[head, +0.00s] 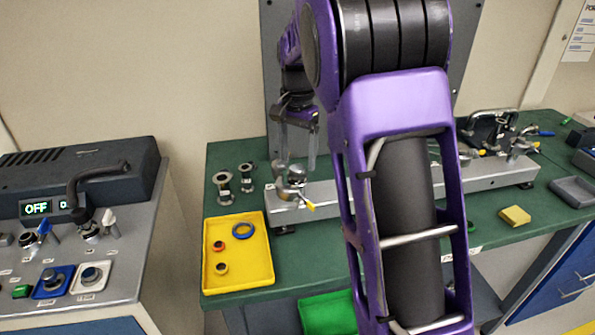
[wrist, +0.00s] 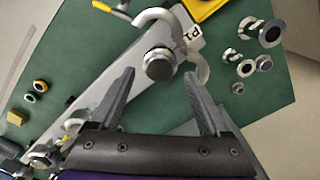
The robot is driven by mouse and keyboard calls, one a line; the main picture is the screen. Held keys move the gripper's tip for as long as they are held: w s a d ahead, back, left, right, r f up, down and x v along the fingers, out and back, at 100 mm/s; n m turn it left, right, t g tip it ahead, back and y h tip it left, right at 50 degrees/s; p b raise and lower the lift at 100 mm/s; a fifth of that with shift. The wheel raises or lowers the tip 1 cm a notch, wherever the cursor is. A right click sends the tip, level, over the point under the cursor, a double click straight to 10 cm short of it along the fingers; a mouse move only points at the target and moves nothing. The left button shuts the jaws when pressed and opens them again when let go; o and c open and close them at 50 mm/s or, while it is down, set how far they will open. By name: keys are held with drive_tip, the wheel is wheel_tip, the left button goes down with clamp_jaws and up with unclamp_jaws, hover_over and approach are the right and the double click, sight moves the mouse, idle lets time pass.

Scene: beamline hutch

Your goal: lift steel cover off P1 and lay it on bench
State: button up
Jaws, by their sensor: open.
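The steel cover (wrist: 158,64) is a round, shiny disc on the port marked P1 (wrist: 193,34), at the near end of a grey metal bar. In the head view the cover (head: 296,172) sits at the bar's left end. A clamp (wrist: 201,66) with curved jaws and a yellow-tipped handle lies spread open around the port. My gripper (wrist: 159,76) is open, one finger on each side of the cover in the wrist view. In the head view my gripper (head: 297,150) points down over that end. I cannot tell whether the fingers touch the cover.
The bar (head: 340,192) carries more hardware at right. A yellow block (head: 515,216) and grey tray (head: 573,191) lie right. Some bench is bare.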

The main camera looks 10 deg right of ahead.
wheel_tip(320, 180, down, 2)
drive_tip(key=shift+f, duration=0.1)
clamp_jaws()
idle(0.5)
